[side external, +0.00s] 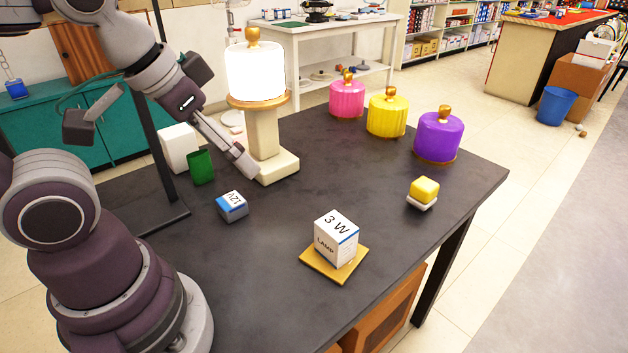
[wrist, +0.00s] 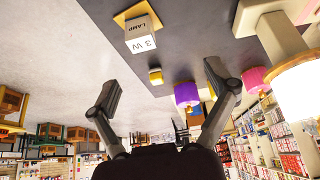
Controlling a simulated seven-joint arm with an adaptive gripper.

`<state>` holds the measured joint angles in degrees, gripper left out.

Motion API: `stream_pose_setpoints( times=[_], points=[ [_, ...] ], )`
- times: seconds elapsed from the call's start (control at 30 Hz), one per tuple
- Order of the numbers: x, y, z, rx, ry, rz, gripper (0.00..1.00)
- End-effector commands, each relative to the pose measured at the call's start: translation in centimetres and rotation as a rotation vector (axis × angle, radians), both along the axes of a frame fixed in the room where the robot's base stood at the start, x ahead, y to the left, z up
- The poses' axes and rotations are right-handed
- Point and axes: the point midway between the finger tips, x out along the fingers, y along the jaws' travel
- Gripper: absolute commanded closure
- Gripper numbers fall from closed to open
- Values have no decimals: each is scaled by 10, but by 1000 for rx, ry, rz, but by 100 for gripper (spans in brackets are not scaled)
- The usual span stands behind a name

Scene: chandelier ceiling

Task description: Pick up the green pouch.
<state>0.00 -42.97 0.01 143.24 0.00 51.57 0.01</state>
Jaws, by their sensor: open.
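The green pouch (side external: 201,167) stands upright on the dark table, left of the lamp base and in front of a white box. It does not show in the wrist view. My gripper (wrist: 163,80) has its two fingers spread wide with nothing between them. In the side view my gripper (side external: 240,160) reaches down close to the lamp base, a little to the right of the pouch. I cannot tell from this view whether it touches the lamp base.
A lit lamp (side external: 264,135) stands beside my gripper. A blue-and-white box (side external: 232,206), a lamp box (side external: 336,240) on a yellow plate, and a small yellow block (side external: 424,190) lie nearby. Pink (side external: 347,98), yellow (side external: 387,115) and purple (side external: 438,136) shades line the far edge.

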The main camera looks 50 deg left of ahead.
Motion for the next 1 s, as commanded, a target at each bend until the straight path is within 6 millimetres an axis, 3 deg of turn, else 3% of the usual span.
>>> stream_pose_setpoints(
  times=[0.23,0.43,0.57,0.73,1.0],
  points=[
    [1,0,5,0,-3,0,15],
    [5,5,56,18,6,-28,15],
    [31,39,66,152,61,-235,15],
    [57,103,72,356,164,-527,15],
    [65,191,64,586,392,-942,15]
  ],
)
